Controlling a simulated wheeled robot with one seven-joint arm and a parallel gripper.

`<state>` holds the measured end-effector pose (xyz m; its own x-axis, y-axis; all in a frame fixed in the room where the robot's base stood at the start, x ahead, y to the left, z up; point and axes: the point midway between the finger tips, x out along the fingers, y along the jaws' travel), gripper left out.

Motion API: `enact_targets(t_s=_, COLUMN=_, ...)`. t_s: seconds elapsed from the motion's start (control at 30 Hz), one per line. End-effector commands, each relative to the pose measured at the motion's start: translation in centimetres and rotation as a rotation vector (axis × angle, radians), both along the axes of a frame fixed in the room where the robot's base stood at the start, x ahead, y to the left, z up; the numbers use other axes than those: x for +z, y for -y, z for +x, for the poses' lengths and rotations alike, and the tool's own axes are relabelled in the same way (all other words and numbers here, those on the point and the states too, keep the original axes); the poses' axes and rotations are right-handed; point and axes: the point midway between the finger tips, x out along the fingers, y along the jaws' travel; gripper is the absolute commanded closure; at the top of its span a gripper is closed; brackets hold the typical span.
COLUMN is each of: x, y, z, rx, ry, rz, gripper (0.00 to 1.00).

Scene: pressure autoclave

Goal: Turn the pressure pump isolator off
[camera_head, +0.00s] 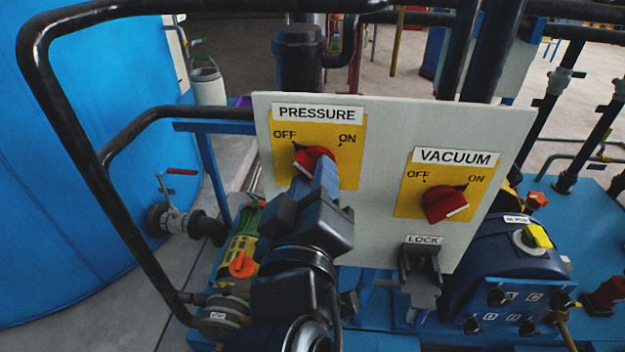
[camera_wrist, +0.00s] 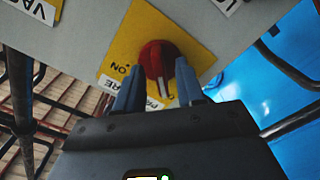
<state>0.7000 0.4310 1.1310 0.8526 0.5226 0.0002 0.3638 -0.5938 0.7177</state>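The pressure pump isolator is a red rotary knob (camera_head: 313,158) on a yellow plate under the label PRESSURE (camera_head: 317,114), with OFF at upper left and ON at upper right. My gripper (camera_head: 325,185) is right in front of it and hides its lower part, so its setting is hard to read. In the wrist view, the picture is upside down and the red knob (camera_wrist: 158,60) shows between the tips. The two blue fingers of my gripper (camera_wrist: 160,92) stand apart, one on each side of the knob's grip. The right finger is very close to the knob; contact is unclear.
A red VACUUM knob (camera_head: 445,204) sits on the same grey panel (camera_head: 385,150), to the right. A black LOCK bracket (camera_head: 420,270) is below it. Dark pipe rails (camera_head: 65,110) and a blue tank (camera_head: 90,190) stand at left. A dark blue pump (camera_head: 510,250) is at lower right.

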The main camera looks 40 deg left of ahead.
Motion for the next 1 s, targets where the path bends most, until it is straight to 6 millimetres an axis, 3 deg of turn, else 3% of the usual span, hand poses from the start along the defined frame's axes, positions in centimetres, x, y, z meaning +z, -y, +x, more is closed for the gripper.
enact_targets(t_s=0.3, x=-0.3, y=2.6, z=-4.2, rx=0.001, ry=-0.001, rz=0.000, gripper=0.62)
enact_targets(t_s=0.5, x=-0.2, y=3.6, z=-6.0, rx=0.001, ry=-0.001, rz=-0.001, gripper=0.62)
enact_targets(t_s=1.0, x=-0.1, y=3.8, z=-6.3, rx=0.000, ry=-0.001, rz=-0.002, gripper=0.62)
